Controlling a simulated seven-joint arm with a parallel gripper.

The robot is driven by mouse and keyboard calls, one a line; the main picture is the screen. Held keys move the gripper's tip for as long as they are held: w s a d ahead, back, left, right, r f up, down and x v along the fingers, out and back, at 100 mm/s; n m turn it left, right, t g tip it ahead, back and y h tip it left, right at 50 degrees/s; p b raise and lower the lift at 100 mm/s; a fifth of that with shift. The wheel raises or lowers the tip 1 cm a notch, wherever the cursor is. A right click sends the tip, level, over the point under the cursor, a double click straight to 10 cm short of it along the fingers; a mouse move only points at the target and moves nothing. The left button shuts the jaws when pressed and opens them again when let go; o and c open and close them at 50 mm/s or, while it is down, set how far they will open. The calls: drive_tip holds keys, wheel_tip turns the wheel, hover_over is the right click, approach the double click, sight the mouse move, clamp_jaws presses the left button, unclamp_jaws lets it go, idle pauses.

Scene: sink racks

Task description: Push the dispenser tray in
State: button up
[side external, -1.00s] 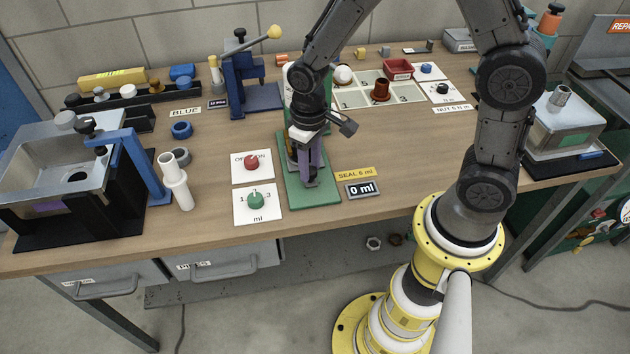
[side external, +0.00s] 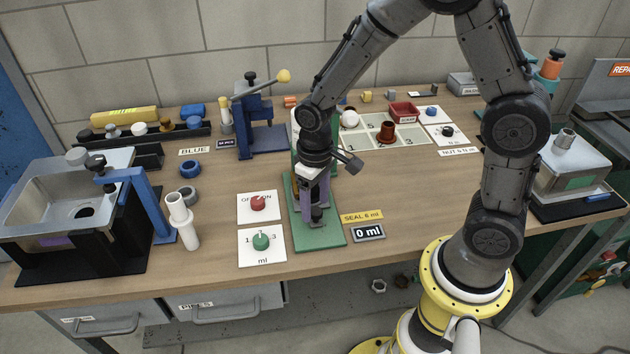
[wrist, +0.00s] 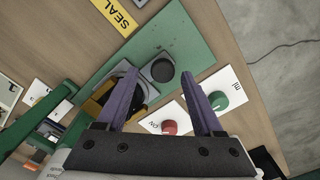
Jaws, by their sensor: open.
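The dispenser has a green base plate (side external: 322,238) and a green upright (side external: 296,125), partly hidden behind my arm. The knob also shows low between the fingers in the side view (side external: 316,213). A brownish-yellow part (wrist: 98,104) lies behind the left finger. My gripper (wrist: 163,80) points down over the tray, its purple fingers apart and nothing held. In the side view my gripper (side external: 314,207) is low over the plate; contact cannot be told.
A red knob card (side external: 258,207) and green knob card (side external: 262,247) lie left of the plate. A SEAL label (side external: 361,216) and a 0 ml display (side external: 368,232) lie right.

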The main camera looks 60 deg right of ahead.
wheel_tip(320, 180, up, 13)
idle(0.4)
drive_tip(key=shift+r, duration=0.15)
